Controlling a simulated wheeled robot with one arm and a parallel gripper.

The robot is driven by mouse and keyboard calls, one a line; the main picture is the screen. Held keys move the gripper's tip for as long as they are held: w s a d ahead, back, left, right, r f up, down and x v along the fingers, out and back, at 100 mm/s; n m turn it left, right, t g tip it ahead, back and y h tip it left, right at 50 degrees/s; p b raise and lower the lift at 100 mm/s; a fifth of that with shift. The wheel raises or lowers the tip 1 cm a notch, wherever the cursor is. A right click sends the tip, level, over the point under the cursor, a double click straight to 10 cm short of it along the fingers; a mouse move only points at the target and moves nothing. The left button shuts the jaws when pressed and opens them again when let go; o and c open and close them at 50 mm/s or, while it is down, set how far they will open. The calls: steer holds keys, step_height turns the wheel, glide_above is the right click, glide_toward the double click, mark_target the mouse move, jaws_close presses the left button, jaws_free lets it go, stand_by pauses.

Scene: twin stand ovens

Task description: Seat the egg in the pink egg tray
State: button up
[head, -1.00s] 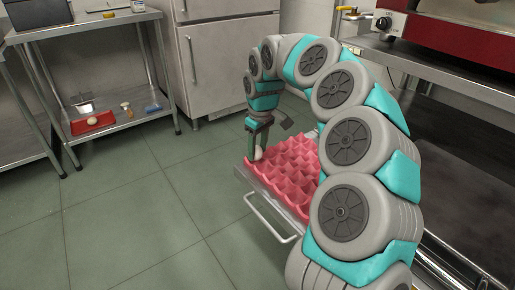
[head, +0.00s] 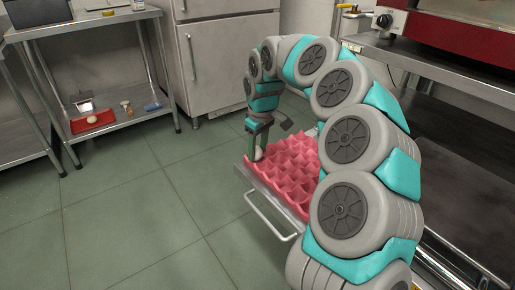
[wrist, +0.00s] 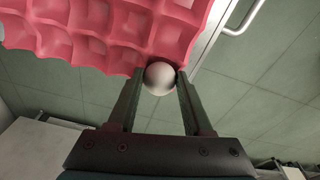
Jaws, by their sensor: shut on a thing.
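My gripper (head: 257,153) points down at the far left corner of the pink egg tray (head: 290,165). It is shut on a pale egg (wrist: 159,77), which sits between the two fingertips in the wrist view. In that view the egg is right at the edge of the pink tray (wrist: 100,35). I cannot tell whether the egg touches the tray or which cup it is over. In the head view the egg is small and partly hidden by a finger. The tray's cups that show look empty; my arm hides its right side.
The pink tray rests on a metal surface with a bar handle (head: 268,220) on its near side. A red oven (head: 460,25) is at the right. The floor at left is clear.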

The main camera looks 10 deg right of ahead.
steer(key=o, duration=0.9)
steer(key=shift+r, duration=0.6)
step_height(320, 180, up, 7)
steer(key=s, duration=0.2)
steer(key=s+a+r, duration=0.1)
steer(key=s+a, duration=0.2)
steer(key=s, duration=0.7)
steer(key=s+d+f+m+g, duration=0.1)
steer(key=s+f+m, duration=0.1)
steer(key=s, duration=0.8)
steer(key=s+f+m+g, duration=0.1)
steer(key=s+f, duration=0.3)
steer(key=s, duration=0.6)
steer(key=s+d+f+m+g, duration=0.1)
steer(key=s+f+m, duration=0.3)
steer(key=s, duration=0.6)
steer(key=shift+d+f+h, duration=0.1)
steer(key=shift+d+h, duration=0.2)
steer(key=shift+d, duration=0.05)
